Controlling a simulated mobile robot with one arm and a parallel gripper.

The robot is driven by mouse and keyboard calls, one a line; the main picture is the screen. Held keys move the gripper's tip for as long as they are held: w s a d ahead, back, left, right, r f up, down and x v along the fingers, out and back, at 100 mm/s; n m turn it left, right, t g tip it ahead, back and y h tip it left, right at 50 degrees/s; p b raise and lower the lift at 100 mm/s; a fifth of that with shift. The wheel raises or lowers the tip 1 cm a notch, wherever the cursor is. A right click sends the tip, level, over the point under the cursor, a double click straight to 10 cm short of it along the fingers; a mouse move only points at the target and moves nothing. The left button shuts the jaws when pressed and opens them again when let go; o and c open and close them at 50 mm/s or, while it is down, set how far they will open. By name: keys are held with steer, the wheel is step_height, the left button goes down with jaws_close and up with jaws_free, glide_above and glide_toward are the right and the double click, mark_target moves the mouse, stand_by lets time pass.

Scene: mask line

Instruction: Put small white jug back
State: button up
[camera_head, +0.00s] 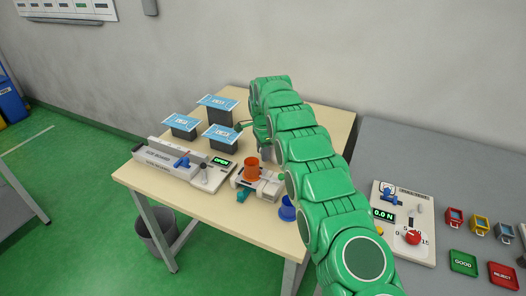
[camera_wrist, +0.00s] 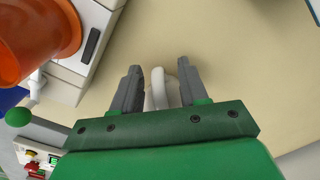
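My gripper (camera_wrist: 158,68) points down at the table, with its two grey fingers apart. A small white curved thing (camera_wrist: 159,76), likely the jug or its handle, stands between the fingers in the wrist view. In the head view my green arm reaches over the wooden table (camera_head: 222,185) and hides most of the gripper area; no jug shows clearly there.
An orange cup (camera_head: 251,169) sits on a white device left of my arm, and shows in the wrist view (camera_wrist: 35,40). A blue cup (camera_head: 287,209) stands at the front edge. Several black bins (camera_head: 216,110) stand at the back.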

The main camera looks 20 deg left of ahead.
steer(key=shift+r, duration=0.1)
steer(key=shift+r, duration=3.8)
